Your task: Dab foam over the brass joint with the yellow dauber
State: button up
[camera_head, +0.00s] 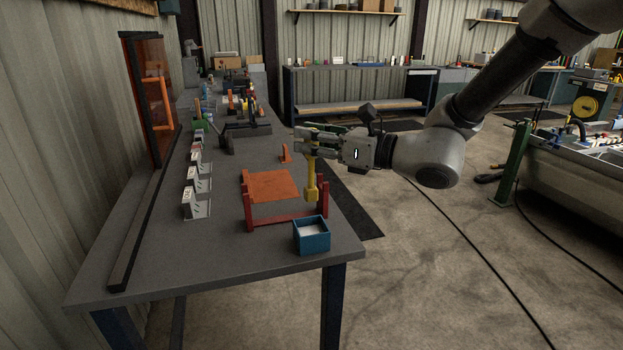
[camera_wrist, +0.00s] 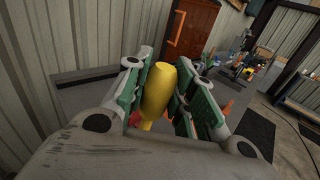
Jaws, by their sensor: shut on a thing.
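My gripper (camera_head: 312,143) is shut on the yellow dauber (camera_head: 311,180), which hangs upright with its wider end down. In the wrist view the dauber (camera_wrist: 158,92) sits between the green-padded fingers (camera_wrist: 160,95). In the head view its lower end is above the bench near the right side of a red frame (camera_head: 287,218), just behind a blue open box (camera_head: 311,236) with white content, perhaps foam. I cannot tell whether the dauber touches the frame. I cannot make out the brass joint for certain in either view.
The grey bench (camera_head: 180,262) has clear room at its front left. An orange plate (camera_head: 271,186) lies by the red frame. Several small white-faced brackets (camera_head: 196,203) line the left side. Tools and a vise-like dark block (camera_head: 245,133) stand farther back.

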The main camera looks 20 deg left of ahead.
jog(key=w+f+m, duration=0.3)
jog(key=f, duration=0.5)
jog(key=shift+w+f+h, duration=0.35)
jog(key=shift+h, duration=0.05)
jog(key=shift+f, duration=0.6)
dwell(1.7)
notch_tip(320, 180, up, 7)
dwell(0.8)
jog(key=shift+r, duration=0.1)
